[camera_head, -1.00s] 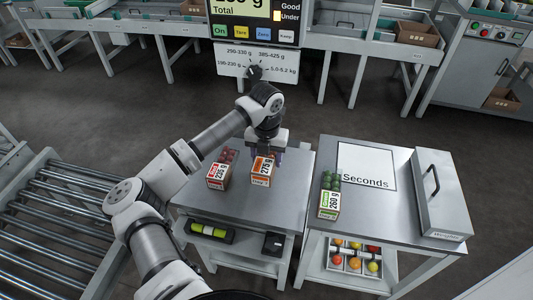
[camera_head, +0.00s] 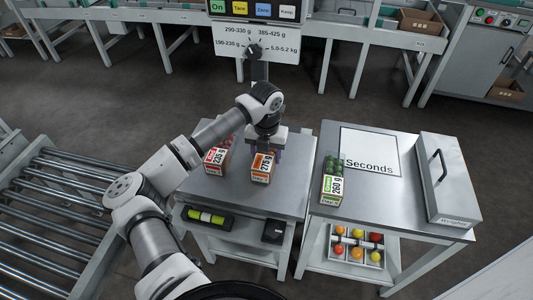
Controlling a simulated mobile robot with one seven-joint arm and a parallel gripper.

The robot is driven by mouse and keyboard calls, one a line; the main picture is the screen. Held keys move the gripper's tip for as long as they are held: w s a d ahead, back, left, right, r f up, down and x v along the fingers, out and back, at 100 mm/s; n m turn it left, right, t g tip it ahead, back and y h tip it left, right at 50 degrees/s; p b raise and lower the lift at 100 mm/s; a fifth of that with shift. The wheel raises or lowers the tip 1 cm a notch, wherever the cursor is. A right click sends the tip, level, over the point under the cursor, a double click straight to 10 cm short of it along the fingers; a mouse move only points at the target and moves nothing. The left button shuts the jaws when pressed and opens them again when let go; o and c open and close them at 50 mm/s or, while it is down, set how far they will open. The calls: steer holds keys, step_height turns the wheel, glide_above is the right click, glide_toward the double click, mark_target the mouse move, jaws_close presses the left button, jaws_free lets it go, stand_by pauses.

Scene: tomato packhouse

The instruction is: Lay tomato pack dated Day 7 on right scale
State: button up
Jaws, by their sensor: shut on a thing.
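My gripper (camera_head: 266,151) points down over the left steel table (camera_head: 225,190), shut on the top of a tomato pack with an orange label (camera_head: 262,167) reading 275 g. The pack looks upright; I cannot tell whether it touches the table. Its day text is too small to read surely. A pack with a red label (camera_head: 217,157) reading 235 g stands just left, partly behind my arm. A pack of green tomatoes with a green label (camera_head: 332,189) reading 260 g stands on the right table (camera_head: 385,205). I cannot make out a right scale pan for certain.
A white panel marked Seconds (camera_head: 370,140) lies on the right table, beside a grey sloped box with a handle (camera_head: 446,175). A roller conveyor (camera_head: 55,205) is at left. Coloured fruit sits in a tray (camera_head: 330,255) below.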

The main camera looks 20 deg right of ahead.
steer(key=shift+f+b, duration=0.35)
steer(key=shift+f, duration=0.05)
steer(key=o, duration=1.2)
steer(key=shift+o, duration=0.2)
step_height(320, 180, up, 14)
steer(key=b, duration=0.1)
steer(key=shift+b, duration=0.3)
